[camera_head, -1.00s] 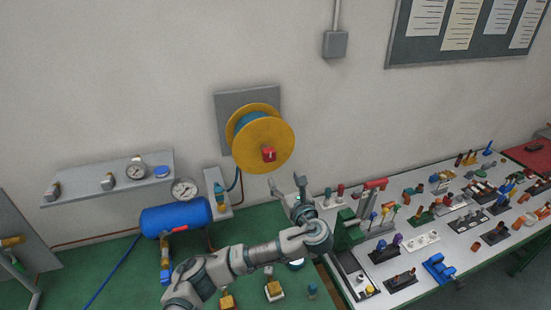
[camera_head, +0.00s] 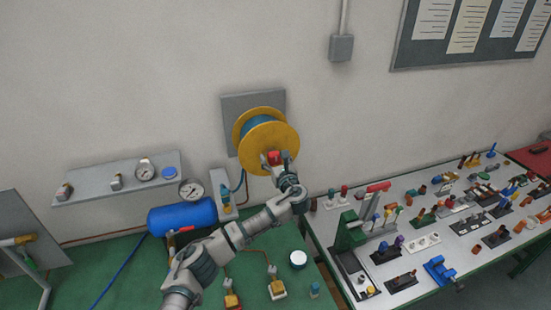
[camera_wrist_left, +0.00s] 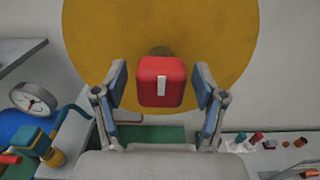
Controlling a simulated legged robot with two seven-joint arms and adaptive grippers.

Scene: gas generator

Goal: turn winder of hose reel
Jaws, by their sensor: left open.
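The yellow hose reel (camera_head: 258,127) with blue hose on it is mounted on a grey wall plate. Its red winder knob (camera_head: 274,157) sticks out from the lower part of the reel's face. My right gripper is not in view.
A blue tank (camera_head: 182,217) and pressure gauges (camera_head: 190,189) stand to the left of the reel. A grey bench (camera_head: 440,225) crowded with small parts is to the right. The wall around the reel is clear above.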

